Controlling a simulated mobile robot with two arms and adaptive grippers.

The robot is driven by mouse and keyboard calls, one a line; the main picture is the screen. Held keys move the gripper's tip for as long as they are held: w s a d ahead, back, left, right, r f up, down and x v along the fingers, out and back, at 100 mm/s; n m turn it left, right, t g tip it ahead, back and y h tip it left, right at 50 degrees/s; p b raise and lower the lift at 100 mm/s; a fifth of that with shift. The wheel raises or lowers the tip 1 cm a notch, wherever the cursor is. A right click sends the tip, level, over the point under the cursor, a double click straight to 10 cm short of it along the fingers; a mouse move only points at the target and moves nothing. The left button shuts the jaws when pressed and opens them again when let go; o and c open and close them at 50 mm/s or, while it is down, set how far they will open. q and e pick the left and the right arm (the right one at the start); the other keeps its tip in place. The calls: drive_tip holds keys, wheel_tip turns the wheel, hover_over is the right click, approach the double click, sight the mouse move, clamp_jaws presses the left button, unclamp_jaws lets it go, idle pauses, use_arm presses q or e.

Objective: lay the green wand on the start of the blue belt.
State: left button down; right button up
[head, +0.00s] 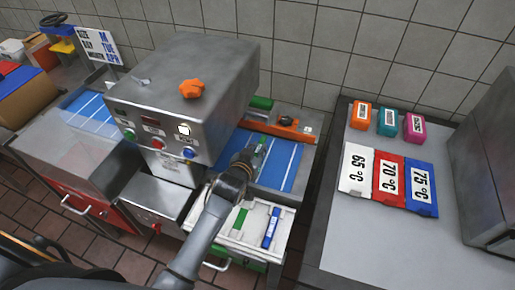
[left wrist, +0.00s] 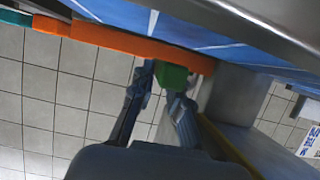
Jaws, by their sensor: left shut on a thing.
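My left gripper (head: 258,150) is over the right-hand stretch of the blue belt (head: 285,165). It is shut on the green wand, whose green end (left wrist: 172,77) shows between the fingertips (left wrist: 160,88) in the left wrist view. The rest of the wand is mostly hidden by the gripper. I cannot tell whether the wand touches the belt. The belt passes under a grey metal machine (head: 205,65) and shows again on its left side (head: 92,108). My right gripper is not in view.
A white tray (head: 254,240) in front of the belt holds a blue wand (head: 271,228) and a green strip (head: 240,219). An orange bar (head: 278,126) runs behind the belt. On the right counter (head: 370,240) lie temperature cards (head: 388,180) and small coloured blocks (head: 388,122).

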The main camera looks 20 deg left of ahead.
use_arm(q)
drive_tip(key=shift+f, duration=0.2)
drive_tip(key=shift+f+b, duration=0.3)
drive_tip(key=shift+f, duration=0.3)
drive_tip(key=c, duration=1.3)
unclamp_jaws()
drive_tip(key=shift+r, duration=0.1)
